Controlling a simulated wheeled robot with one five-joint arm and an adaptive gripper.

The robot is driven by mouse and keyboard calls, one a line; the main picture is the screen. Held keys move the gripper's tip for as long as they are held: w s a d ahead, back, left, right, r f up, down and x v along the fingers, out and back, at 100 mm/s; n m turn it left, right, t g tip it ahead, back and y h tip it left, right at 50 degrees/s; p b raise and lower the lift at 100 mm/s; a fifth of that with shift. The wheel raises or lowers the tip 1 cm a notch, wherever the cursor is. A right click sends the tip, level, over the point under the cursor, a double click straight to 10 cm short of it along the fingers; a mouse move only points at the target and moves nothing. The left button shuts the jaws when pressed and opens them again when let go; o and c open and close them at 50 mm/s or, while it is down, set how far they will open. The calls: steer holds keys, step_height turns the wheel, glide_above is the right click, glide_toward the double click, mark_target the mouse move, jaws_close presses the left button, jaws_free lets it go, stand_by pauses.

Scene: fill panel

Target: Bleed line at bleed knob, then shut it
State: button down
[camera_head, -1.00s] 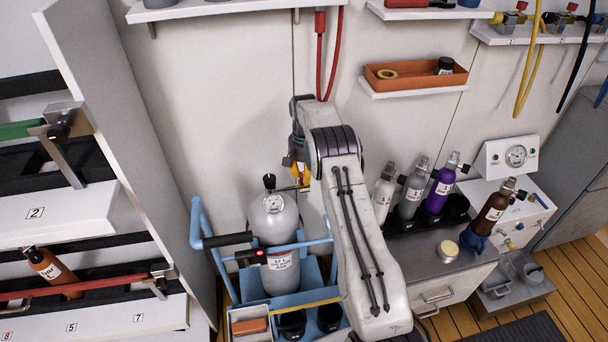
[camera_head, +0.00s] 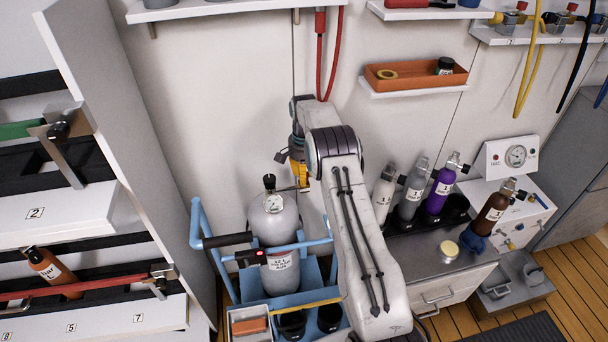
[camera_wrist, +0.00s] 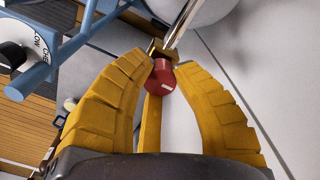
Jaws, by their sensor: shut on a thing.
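A grey gas cylinder (camera_head: 275,232) with a gauge and a black top knob stands upright in a blue trolley. A brass fitting reaches from its neck toward my gripper (camera_head: 300,178). In the wrist view, a red knob (camera_wrist: 163,80), which I take to be the bleed knob, sits on a brass fitting with a metal stem. The yellow fingers of my gripper (camera_wrist: 165,68) are closed around the red knob. In the head view my gripper hides the knob. How far the knob is turned cannot be told.
The blue trolley frame (camera_head: 197,225) surrounds the cylinder close to my gripper. Small bottles (camera_head: 410,198) stand on a counter to the right. A shelf rack (camera_head: 60,215) is at the left. An orange tray (camera_head: 415,78) is on the wall above.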

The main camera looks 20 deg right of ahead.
steer(key=shift+s+f, duration=0.1)
steer(key=shift+f, duration=0.05)
steer(key=c, duration=1)
jaws_free()
steer(key=shift+o, duration=0.2)
step_height(320, 180, up, 12)
